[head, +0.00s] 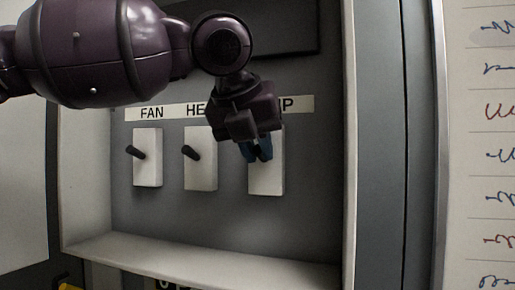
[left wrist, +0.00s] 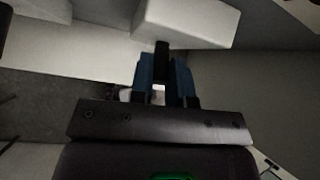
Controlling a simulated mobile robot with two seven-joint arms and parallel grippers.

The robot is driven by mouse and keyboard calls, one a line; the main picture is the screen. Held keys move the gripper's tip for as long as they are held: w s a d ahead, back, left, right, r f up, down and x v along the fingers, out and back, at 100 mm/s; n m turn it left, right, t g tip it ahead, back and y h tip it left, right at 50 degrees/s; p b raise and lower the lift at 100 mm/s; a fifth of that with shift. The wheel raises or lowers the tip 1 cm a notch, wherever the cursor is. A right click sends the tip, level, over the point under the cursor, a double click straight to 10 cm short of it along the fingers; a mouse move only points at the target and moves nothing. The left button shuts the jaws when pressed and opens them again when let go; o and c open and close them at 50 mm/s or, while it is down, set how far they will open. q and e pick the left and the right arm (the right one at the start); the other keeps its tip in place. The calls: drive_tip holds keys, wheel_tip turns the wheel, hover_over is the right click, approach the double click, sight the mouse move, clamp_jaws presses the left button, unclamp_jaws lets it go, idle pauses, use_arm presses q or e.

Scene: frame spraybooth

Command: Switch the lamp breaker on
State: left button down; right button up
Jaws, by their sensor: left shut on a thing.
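A breaker panel shows in the head view with a label strip (head: 150,113). The label reads FAN at left, "HE" in the middle, and a part ending in "P" at right, the rest hidden by my gripper. The rightmost breaker (head: 266,182) is a white block under the "P" label. My left gripper (head: 257,154) is in front of its upper part, with blue fingertips. In the left wrist view the fingers (left wrist: 166,75) are shut on a dark lever (left wrist: 161,50) beside a white block (left wrist: 190,20). The lever is hidden in the head view. My right gripper is not in view.
The FAN breaker (head: 147,170) and the middle breaker (head: 200,172) stand to the left, their black levers tilted up to the left. The box's pale rim (head: 348,150) surrounds the panel. A whiteboard (head: 485,150) with handwriting is at far right.

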use_arm(q)
drive_tip(key=shift+r, duration=0.15)
drive_tip(key=c, duration=1.1)
unclamp_jaws()
drive_tip(key=v, duration=1)
drive_tip(key=shift+s+r+b, duration=0.15)
drive_tip(key=shift+r+b, duration=0.15)
drive_tip(key=shift+a, duration=0.1)
